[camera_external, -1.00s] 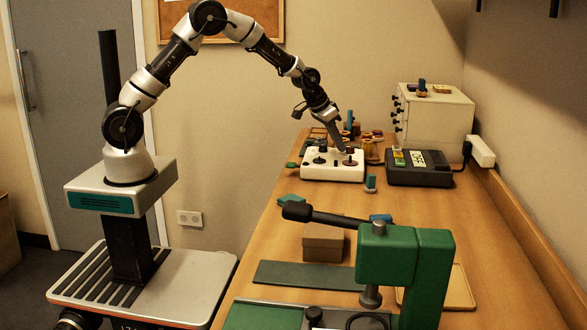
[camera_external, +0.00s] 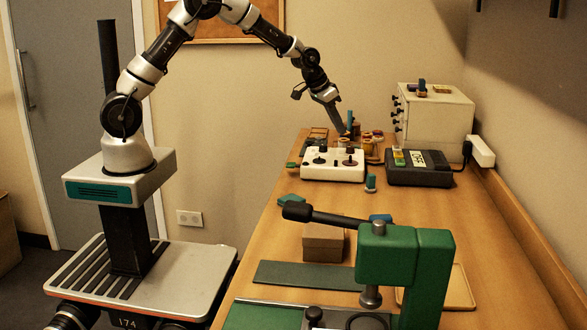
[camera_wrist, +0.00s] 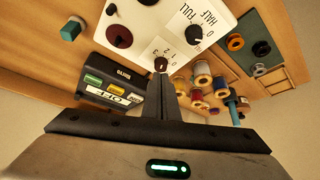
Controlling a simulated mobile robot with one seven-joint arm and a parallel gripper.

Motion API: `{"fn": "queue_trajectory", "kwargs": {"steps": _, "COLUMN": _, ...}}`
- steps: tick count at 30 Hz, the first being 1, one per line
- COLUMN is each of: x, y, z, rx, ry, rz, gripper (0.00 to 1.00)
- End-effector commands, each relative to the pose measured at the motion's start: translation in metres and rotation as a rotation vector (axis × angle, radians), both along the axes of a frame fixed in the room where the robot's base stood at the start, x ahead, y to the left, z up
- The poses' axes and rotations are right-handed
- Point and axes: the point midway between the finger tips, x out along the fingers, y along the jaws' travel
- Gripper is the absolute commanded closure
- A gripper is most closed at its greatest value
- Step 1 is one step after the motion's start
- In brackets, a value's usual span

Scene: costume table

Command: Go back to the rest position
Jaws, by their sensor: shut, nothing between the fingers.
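My gripper (camera_external: 342,130) is shut and empty. In the external view it is raised above the back of the white control box (camera_external: 318,170), apart from it as far as I can tell. In the wrist view the closed fingers (camera_wrist: 161,72) point toward a small dark knob (camera_wrist: 160,64) on the white box, which also shows there (camera_wrist: 150,18). My arm arches up from its column, bent at the elbow, with the gripper hanging down over the far end of the table.
Thread spools (camera_wrist: 200,82) stand behind the white box. A green press (camera_external: 405,262) with a dark lever occupies the front. A brown box (camera_external: 323,243) lies mid-table.

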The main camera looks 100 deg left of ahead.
Motion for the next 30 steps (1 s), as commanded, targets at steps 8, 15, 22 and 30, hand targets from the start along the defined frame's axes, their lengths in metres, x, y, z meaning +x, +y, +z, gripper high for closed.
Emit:
{"fn": "queue_trajectory", "kwargs": {"steps": 8, "x": -0.027, "y": -0.097, "z": 0.103, "rx": -0.013, "ry": -0.018, "rz": -0.111, "gripper": 1.00}}
{"fn": "queue_trajectory", "kwargs": {"steps": 15, "x": -0.118, "y": -0.224, "z": 0.195, "rx": -0.027, "ry": -0.016, "rz": -0.275, "gripper": 1.00}}
{"fn": "queue_trajectory", "kwargs": {"steps": 22, "x": -0.229, "y": -0.307, "z": 0.229, "rx": -0.019, "ry": -0.007, "rz": -0.423, "gripper": 1.00}}
{"fn": "queue_trajectory", "kwargs": {"steps": 30, "x": -0.306, "y": -0.339, "z": 0.222, "rx": -0.004, "ry": 0.005, "rz": -0.515, "gripper": 1.00}}
